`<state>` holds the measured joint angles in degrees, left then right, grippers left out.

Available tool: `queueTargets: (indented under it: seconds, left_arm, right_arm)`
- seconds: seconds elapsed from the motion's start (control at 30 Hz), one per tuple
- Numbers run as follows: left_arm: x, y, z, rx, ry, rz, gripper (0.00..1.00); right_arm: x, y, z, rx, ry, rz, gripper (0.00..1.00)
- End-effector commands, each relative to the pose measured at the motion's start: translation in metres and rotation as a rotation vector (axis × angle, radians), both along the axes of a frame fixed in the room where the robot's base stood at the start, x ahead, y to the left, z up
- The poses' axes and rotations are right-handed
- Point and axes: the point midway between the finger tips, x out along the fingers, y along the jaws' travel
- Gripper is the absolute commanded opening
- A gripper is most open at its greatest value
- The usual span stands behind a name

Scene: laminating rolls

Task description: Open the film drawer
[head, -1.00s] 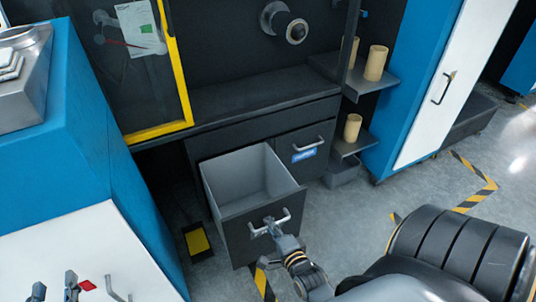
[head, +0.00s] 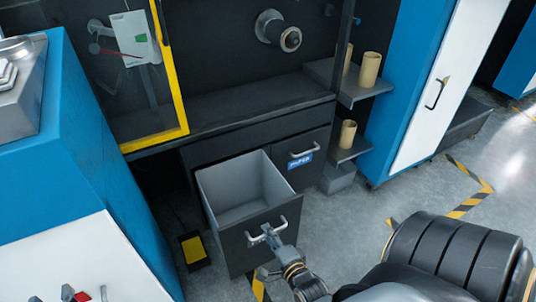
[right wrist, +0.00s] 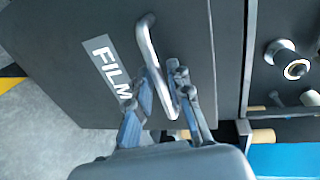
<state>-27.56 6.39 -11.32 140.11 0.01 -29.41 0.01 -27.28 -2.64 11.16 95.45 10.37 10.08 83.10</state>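The film drawer (head: 250,238) is a dark grey front with a pale box interior, pulled well out from under the machine's bench. Its bar handle (head: 281,226) is on the front. My right gripper (head: 268,233) is at this handle.
A closed drawer (head: 305,145) with a blue label sits right of the film drawer. Shelves (head: 350,150) with tan rolls (head: 370,68) are farther right. A blue and white cabinet (head: 90,180) stands at the left. The floor (head: 335,215) right of the drawer is clear.

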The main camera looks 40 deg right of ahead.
Motion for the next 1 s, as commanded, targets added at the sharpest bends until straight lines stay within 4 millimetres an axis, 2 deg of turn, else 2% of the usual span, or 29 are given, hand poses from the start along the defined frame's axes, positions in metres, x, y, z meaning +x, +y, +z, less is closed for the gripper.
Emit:
queueTargets:
  seconds: [0.3,0.5,0.7,1.0]
  left_arm:
    - [0.000,0.000,0.000,0.000,0.000,0.000,0.40]
    - [0.000,0.000,0.000,0.000,0.000,0.000,0.40]
    - [0.000,0.000,0.000,0.000,0.000,0.000,0.40]
    - [0.000,0.000,0.000,0.000,0.000,0.001,0.40]
  right_arm:
    - [-0.063,0.015,0.012,0.000,0.004,0.000,0.19]
    - [-0.093,0.022,0.019,0.000,0.003,-0.001,0.19]
    - [-0.105,0.025,0.022,0.001,0.001,-0.001,0.19]
    - [-0.105,0.025,0.022,0.000,0.000,-0.001,0.19]
